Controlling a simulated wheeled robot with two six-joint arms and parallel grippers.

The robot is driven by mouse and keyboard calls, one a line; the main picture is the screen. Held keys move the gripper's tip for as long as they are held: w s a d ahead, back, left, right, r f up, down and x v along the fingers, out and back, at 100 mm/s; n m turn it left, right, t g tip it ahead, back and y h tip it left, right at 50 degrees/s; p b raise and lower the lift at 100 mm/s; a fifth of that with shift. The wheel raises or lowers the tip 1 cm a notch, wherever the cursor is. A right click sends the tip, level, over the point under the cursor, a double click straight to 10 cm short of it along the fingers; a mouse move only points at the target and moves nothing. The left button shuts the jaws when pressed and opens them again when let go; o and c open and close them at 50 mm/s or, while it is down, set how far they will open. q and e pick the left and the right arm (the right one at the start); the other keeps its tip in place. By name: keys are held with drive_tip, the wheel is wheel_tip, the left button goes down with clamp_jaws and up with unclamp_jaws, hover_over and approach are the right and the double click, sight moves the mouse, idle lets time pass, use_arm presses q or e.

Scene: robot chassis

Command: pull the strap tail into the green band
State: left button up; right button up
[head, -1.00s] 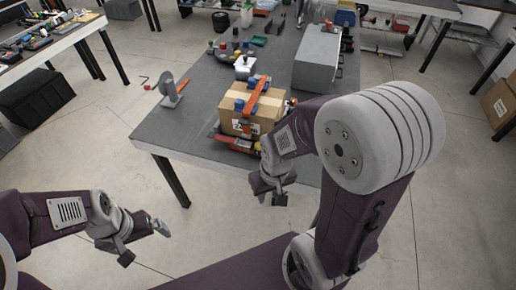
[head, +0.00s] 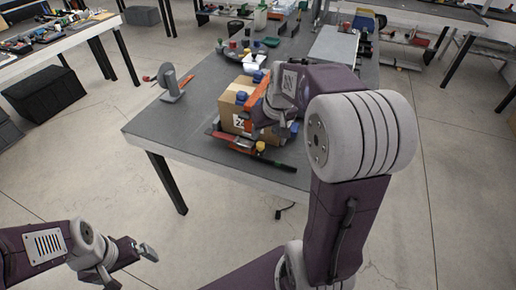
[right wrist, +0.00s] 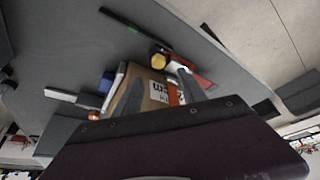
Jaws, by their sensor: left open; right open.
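The brown cardboard box (head: 230,118) stands near the table's front edge, with an orange strap (head: 256,94) over it. In the right wrist view the box (right wrist: 154,98) and an orange strip of strap (right wrist: 174,96) show between my fingers. My right gripper (right wrist: 163,88) is open at the box, its two grey fingers apart; I cannot tell if they touch it. In the head view my right arm hides part of the box and strap. My left gripper (head: 146,256) is open and empty, low at the left, away from the table.
A red and black tool (head: 252,150) with a yellow knob (head: 261,146) lies before the box near the edge. A grey upright stand (head: 172,84) is at the table's left. A grey case (head: 333,46) is behind. The front left tabletop is clear.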

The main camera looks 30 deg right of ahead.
sight(261, 144)
drive_tip(key=b+x, duration=0.2)
drive_tip(key=x, duration=0.7)
drive_tip(key=shift+w+d+f, duration=0.1)
drive_tip(key=shift+d, duration=0.1)
clamp_jaws()
idle(1.0)
